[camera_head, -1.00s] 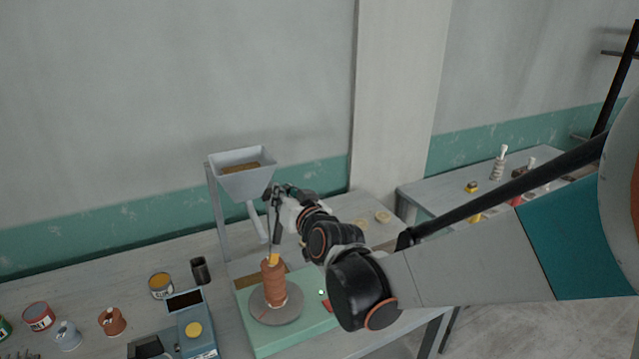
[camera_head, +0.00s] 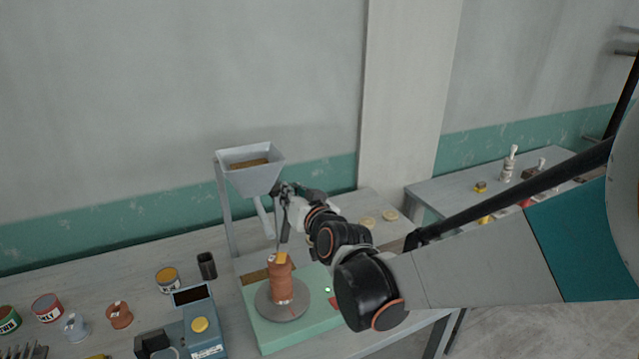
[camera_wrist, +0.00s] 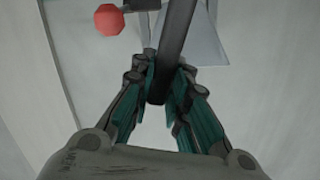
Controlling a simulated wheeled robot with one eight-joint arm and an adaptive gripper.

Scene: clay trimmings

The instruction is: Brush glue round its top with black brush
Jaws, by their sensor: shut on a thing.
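An upright terracotta-coloured cylinder (camera_head: 281,284) stands on a grey round disc (camera_head: 268,306) in the head view. My gripper (camera_head: 283,196) is above it, shut on a dark, slim brush (camera_head: 283,232) that hangs down towards the cylinder's top. The brush handle (camera_wrist: 172,50) also shows as a dark bar between my fingers in the wrist view. A yellow patch (camera_head: 281,257) shows where the brush's lower end meets the cylinder's top. I cannot tell whether it is bristles or glue, or whether the brush touches.
The disc sits on a green base (camera_head: 322,318). A grey hopper (camera_head: 250,170) stands close behind my gripper. Cans, including a yellow-topped one (camera_head: 168,278), a dark cup (camera_head: 206,266) and a blue device (camera_head: 200,340) are at left. A red knob-like thing (camera_wrist: 109,19) shows in the wrist view.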

